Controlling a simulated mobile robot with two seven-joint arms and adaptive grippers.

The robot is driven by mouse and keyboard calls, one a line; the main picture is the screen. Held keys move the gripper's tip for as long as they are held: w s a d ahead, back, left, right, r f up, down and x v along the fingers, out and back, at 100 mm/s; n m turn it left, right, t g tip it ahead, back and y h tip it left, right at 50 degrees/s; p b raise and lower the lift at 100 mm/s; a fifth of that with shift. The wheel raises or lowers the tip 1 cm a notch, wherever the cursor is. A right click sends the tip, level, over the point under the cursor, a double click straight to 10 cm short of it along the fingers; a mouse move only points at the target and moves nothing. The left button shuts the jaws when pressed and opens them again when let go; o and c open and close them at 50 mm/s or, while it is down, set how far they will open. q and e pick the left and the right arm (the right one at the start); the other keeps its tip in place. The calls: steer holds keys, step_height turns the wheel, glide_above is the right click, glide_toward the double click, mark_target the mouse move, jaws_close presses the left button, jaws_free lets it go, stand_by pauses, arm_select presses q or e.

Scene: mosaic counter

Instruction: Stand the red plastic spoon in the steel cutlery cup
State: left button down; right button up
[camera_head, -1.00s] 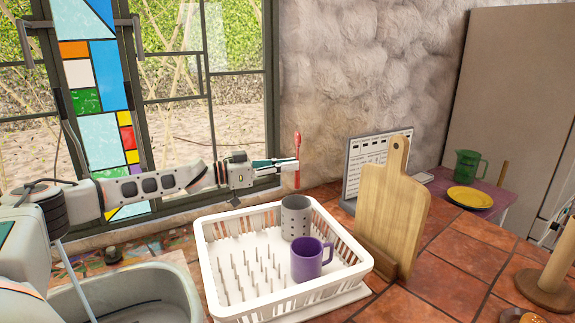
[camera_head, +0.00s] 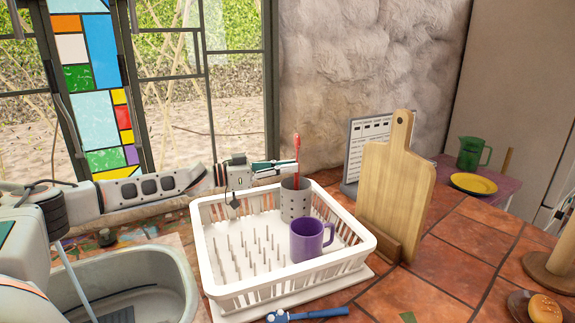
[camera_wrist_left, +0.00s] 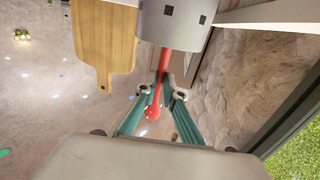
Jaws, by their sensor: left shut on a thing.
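The red plastic spoon (camera_head: 297,147) is upright in my left gripper (camera_head: 292,166), which is shut on it above the steel cutlery cup (camera_head: 296,203). The grey perforated cup stands in the white dish rack's back right part. The spoon's lower end is at the cup's mouth and passes out of sight behind its rim in the wrist view. There the spoon (camera_wrist_left: 154,108) runs between the teal fingers of my left gripper (camera_wrist_left: 165,92), with the cup (camera_wrist_left: 178,22) at the top. My right gripper is not in view.
The white dish rack (camera_head: 222,285) also holds a purple mug (camera_head: 306,243) close in front of the cup. A wooden cutting board (camera_head: 395,195) stands just right of the rack. A sink (camera_head: 120,265) is on the left. A blue-handled tool (camera_head: 318,313) lies in front.

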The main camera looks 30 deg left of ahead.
arm_select(q)
steer(key=shift+f+b, duration=0.85)
steer(key=shift+f, duration=0.85)
steer(key=c, duration=2)
jaws_free()
steer(key=shift+c, duration=0.2)
steer(key=v, duration=0.7)
steer(key=shift+s+a, duration=0.15)
steer(key=shift+s, duration=0.1)
